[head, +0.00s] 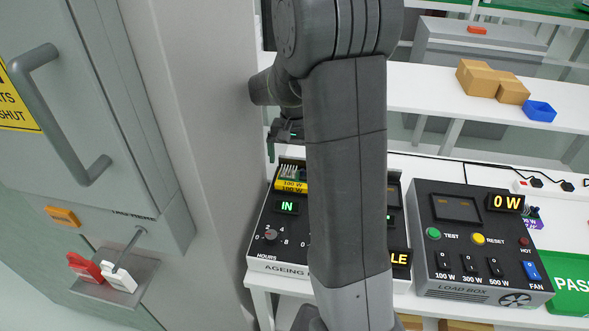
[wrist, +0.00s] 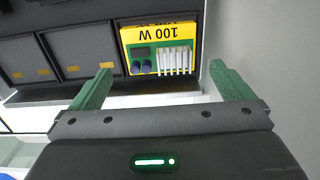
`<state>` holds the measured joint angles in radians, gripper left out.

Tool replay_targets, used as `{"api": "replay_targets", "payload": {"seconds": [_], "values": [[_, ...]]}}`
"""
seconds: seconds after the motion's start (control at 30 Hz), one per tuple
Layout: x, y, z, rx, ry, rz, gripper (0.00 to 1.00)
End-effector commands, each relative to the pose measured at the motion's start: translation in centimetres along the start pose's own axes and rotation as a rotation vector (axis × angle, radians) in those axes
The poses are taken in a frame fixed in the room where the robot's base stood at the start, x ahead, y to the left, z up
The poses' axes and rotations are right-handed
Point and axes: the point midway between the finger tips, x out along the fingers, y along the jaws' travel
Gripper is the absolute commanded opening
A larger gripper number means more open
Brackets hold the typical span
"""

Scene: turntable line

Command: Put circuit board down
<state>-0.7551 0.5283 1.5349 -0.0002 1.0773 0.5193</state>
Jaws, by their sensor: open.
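The circuit board (head: 291,178) sits at the back left of the ageing box (head: 285,268), its yellow 100 W label facing front. In the wrist view the board (wrist: 162,50) is green and yellow with a white finned part and dark blue round parts, seated in one bay. My gripper (wrist: 163,78) is open, its green fingers apart with nothing between them. The board lies beyond the fingertips, clear of them. In the head view my gripper (head: 284,140) is above and behind the board, partly hidden by my arm. My arm also hides the middle of the ageing box.
Two grey bays (wrist: 83,57) beside the board look empty. The load box (head: 475,245) reads 0 W at right, with a green PASS area (head: 573,288) beyond. A grey cabinet (head: 165,130) stands close at left. Cartons (head: 487,80) and a blue bin (head: 540,111) sit on a shelf.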

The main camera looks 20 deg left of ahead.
Motion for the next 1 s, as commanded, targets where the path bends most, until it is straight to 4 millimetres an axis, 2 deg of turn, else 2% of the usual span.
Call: {"api": "replay_targets", "payload": {"seconds": [0.03,0.2,0.4,0.8,1.0], "values": [[-1.3,0.0,0.0,0.0,0.005,-0.003,1.0],[-4.5,0.0,0.0,0.0,0.003,-0.002,1.0],[-6.5,0.0,0.0,0.0,0.001,0.0,1.0],[-6.8,0.0,0.0,0.0,-0.001,0.001,1.0],[-5.2,0.0,0.1,0.0,-0.004,0.002,1.0]]}}
